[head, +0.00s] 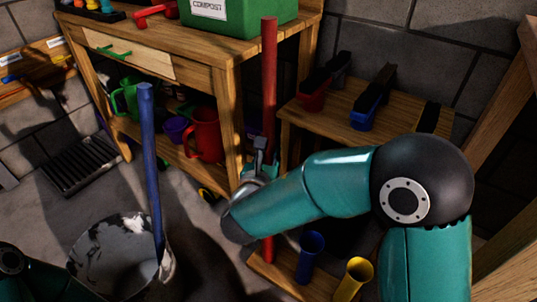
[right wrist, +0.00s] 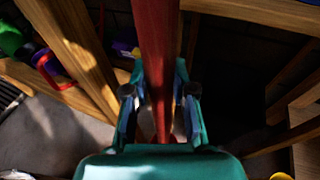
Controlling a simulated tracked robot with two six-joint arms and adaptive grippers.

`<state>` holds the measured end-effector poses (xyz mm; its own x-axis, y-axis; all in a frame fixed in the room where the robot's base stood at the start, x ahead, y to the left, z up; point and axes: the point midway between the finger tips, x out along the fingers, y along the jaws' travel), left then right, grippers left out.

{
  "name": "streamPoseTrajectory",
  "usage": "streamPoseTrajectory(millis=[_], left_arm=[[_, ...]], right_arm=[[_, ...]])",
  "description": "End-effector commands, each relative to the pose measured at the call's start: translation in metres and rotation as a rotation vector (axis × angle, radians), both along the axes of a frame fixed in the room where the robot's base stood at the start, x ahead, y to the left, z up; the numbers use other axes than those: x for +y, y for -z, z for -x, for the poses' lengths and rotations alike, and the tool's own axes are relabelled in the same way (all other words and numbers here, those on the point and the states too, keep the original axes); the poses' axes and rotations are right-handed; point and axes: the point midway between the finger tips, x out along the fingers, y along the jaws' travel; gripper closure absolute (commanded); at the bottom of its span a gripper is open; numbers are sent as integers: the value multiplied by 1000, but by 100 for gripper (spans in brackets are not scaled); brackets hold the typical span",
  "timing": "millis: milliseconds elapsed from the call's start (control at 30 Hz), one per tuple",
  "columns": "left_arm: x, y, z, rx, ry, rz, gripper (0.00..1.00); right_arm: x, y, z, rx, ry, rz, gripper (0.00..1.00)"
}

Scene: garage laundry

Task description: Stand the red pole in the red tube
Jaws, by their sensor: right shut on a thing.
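The red pole (head: 269,85) stands close to upright in the head view, beside the front right leg of the workbench. My right gripper (head: 260,160) is shut on it around mid-height. In the right wrist view the pole (right wrist: 158,50) runs between the two fingers (right wrist: 160,108). Below my forearm a short red length (head: 268,251) meets the wooden base board (head: 262,274). I cannot tell whether this is the pole's lower end or the red tube, since my arm hides the part above. My left gripper is out of view.
A blue tube (head: 311,258) and a yellow tube (head: 355,282) stand on the board to the right. A bucket (head: 112,262) with a blue pole (head: 150,150) stands at left. The workbench (head: 215,55) and a low wooden shelf (head: 345,103) are close to the red pole.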

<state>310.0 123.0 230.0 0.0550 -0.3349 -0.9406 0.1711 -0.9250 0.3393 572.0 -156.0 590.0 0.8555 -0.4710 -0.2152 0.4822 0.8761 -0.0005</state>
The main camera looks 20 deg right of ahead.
Motion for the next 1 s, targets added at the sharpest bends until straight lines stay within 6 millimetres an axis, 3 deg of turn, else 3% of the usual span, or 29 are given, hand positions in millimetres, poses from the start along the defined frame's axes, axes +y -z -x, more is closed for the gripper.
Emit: streamPoseTrajectory(millis=[667,867,900,1000], left_arm=[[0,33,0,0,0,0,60],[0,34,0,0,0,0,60],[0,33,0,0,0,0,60],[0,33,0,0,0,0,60]], right_arm=[[0,36,0,-2,0,1,100],[0,44,0,-1,1,1,100],[0,42,0,-2,1,0,68],[0,42,0,-2,1,0,51]])
